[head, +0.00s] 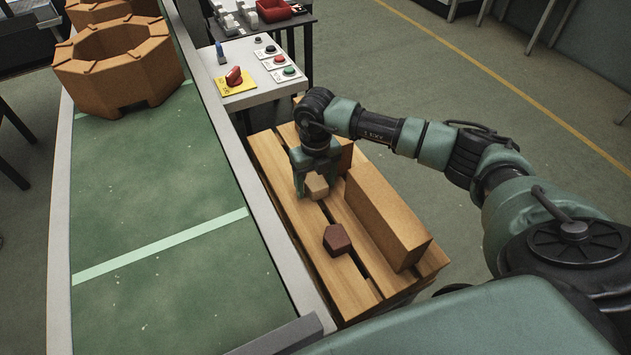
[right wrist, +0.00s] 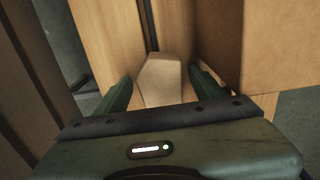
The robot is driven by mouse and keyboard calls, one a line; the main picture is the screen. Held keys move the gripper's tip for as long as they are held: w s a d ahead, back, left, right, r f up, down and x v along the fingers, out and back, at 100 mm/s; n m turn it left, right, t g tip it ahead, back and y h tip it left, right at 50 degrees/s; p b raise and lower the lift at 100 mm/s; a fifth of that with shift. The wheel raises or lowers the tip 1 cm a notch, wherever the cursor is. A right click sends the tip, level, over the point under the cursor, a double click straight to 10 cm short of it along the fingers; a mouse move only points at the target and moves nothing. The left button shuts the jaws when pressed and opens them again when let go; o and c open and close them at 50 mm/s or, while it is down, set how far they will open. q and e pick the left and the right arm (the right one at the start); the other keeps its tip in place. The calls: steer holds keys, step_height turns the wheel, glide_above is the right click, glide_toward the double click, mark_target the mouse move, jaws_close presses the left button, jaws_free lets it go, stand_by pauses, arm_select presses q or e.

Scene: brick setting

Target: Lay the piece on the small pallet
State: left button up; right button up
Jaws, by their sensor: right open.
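A tan block-like piece (head: 317,186) is on the small wooden pallet (head: 278,178), under my right gripper (head: 313,190). In the right wrist view the tan piece (right wrist: 163,79) lies between the two green fingers of my right gripper (right wrist: 160,92), which stand apart with gaps beside it. A dark red-brown piece (head: 337,239) lies on the pallet nearer to me. A long tan block (head: 386,218) stands along the pallet's right side. My left gripper is not in view.
A green conveyor (head: 150,190) with pale rails runs along the left and carries large orange-brown ring-shaped bricks (head: 118,62). A small control table (head: 243,60) with buttons and a red knob stands beyond the pallet. Open floor lies to the right.

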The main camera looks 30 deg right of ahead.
mark_target(315, 181)
steer(key=shift+r, duration=0.7)
step_height(315, 181, up, 11)
stand_by(1.0)
